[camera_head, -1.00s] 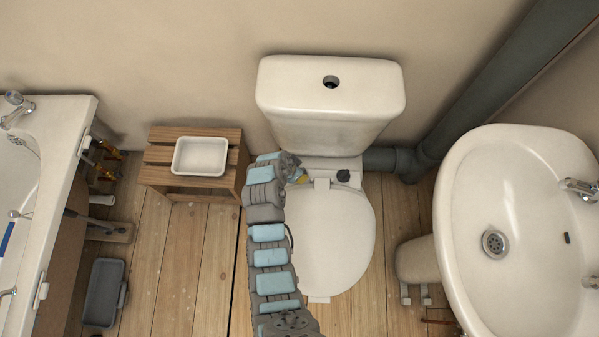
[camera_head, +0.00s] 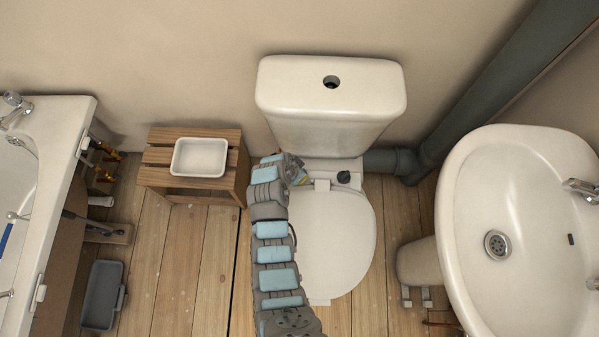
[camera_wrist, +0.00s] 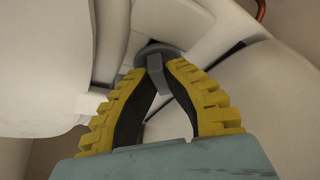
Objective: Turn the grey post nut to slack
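The grey post nut (camera_wrist: 154,49) shows in the wrist view as a round flange with a narrow grey lug pointing toward the camera. It sits against white ceramic of the toilet. My gripper (camera_wrist: 158,69) has yellow ridged fingers with dark inner pads. Its fingertips lie on either side of the lug and appear to press on it. In the camera_head view my gripper (camera_head: 301,179) is at the left side of the toilet (camera_head: 330,240), just below the cistern (camera_head: 330,100). The nut cannot be made out there.
A wooden crate (camera_head: 160,176) with a white dish (camera_head: 200,157) stands just left of the arm. A dark knob (camera_head: 343,177) is at the back of the toilet seat. The basin (camera_head: 460,235) is on the right, the bath (camera_head: 65,150) on the left. Floorboards between are mostly clear.

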